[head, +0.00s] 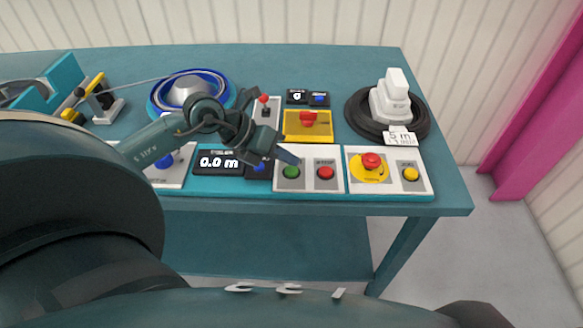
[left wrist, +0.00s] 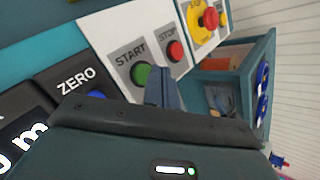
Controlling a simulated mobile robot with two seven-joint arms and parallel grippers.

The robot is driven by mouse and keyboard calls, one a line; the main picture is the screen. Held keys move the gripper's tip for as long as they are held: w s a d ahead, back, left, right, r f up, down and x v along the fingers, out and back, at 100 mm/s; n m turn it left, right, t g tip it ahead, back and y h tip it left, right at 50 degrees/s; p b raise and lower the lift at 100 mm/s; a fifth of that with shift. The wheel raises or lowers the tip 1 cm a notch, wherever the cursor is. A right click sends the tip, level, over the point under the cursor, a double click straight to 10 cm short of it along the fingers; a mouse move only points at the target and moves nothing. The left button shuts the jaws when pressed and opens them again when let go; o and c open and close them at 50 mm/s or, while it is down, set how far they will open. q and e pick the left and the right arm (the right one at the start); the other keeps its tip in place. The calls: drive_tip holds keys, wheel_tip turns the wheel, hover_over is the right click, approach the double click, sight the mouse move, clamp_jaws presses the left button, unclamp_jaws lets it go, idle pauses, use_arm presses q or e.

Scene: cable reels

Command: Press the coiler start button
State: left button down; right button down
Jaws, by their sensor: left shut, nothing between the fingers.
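The green start button (head: 291,172) sits on a white panel at the front of the table, left of the red stop button (head: 325,172). In the left wrist view the green button (left wrist: 141,75) shows under the label START, with the red stop button (left wrist: 175,51) beyond it. My left gripper (head: 291,157) is shut and empty, just above and behind the green button in the head view. In the left wrist view its fingertips (left wrist: 160,75) lie just right of the green button. I cannot tell whether they touch the panel. My right gripper is not in view.
The coiler display (head: 217,162) reads 0.0 m, with a blue zero button (head: 259,167) beside it. A red emergency button (head: 371,161) and a yellow button (head: 411,174) are to the right. A black cable coil (head: 352,112) lies behind them. A blue reel (head: 160,97) stands behind my arm.

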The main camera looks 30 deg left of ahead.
use_arm(q)
drive_tip(key=shift+f, duration=0.45)
